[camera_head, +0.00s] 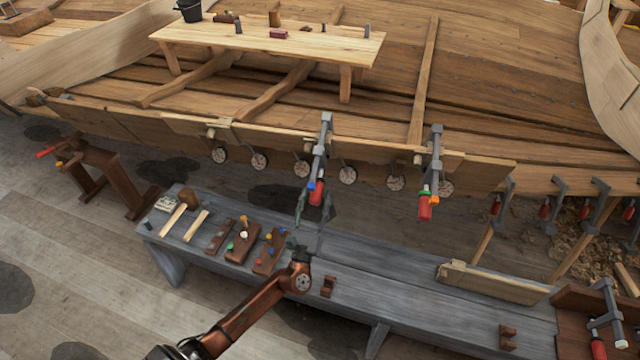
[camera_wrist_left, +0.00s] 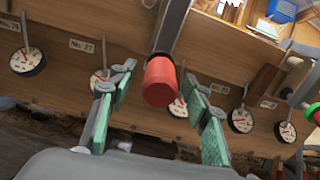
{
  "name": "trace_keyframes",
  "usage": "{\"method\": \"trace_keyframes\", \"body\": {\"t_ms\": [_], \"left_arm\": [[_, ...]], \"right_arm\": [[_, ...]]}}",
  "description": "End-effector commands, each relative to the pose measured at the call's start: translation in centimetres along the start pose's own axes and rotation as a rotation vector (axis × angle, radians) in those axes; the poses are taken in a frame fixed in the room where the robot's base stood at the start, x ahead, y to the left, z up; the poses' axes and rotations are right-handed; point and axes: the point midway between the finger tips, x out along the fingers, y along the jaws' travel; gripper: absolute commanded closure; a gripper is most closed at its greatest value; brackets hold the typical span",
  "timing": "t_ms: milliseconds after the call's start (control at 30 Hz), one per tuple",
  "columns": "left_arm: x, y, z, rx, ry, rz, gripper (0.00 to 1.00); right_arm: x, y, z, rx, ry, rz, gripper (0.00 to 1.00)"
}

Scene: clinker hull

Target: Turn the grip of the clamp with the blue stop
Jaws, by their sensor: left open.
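The clamp with the blue stop (camera_head: 311,186) hangs on the plank edge near the middle of the head view. Its red grip (camera_head: 317,192) points down toward me. My left gripper (camera_head: 314,208) is open just below it, with its fingers on either side of the grip's lower end. In the left wrist view the red grip (camera_wrist_left: 160,82) shows between the two green-padded fingers (camera_wrist_left: 158,112), with a gap on each side. The blue stop cannot be made out there. My right gripper is not in view.
A second clamp (camera_head: 436,160) with green and orange parts and a red grip hangs to the right. Round dials (camera_head: 347,175) line the plank. A grey bench (camera_head: 345,262) with wooden blocks and tools stands below. More clamps (camera_head: 550,200) hang at the far right.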

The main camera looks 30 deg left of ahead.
Motion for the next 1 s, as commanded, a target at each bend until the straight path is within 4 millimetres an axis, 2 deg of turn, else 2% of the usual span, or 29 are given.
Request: {"method": "trace_keyframes", "body": {"t_ms": [200,367,700,1000], "left_arm": [[3.5,0.0,0.0,0.0,-0.002,0.001,0.56],[5.0,0.0,0.0,0.001,0.0,0.0,0.56],[5.4,0.0,0.0,0.001,0.0,0.0,0.56],[5.3,0.0,0.0,0.001,0.0,0.0,0.76]], "right_arm": [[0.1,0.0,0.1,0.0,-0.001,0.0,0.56],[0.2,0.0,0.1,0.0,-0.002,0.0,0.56],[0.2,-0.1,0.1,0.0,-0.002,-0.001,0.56],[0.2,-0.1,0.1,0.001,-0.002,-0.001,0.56]]}}
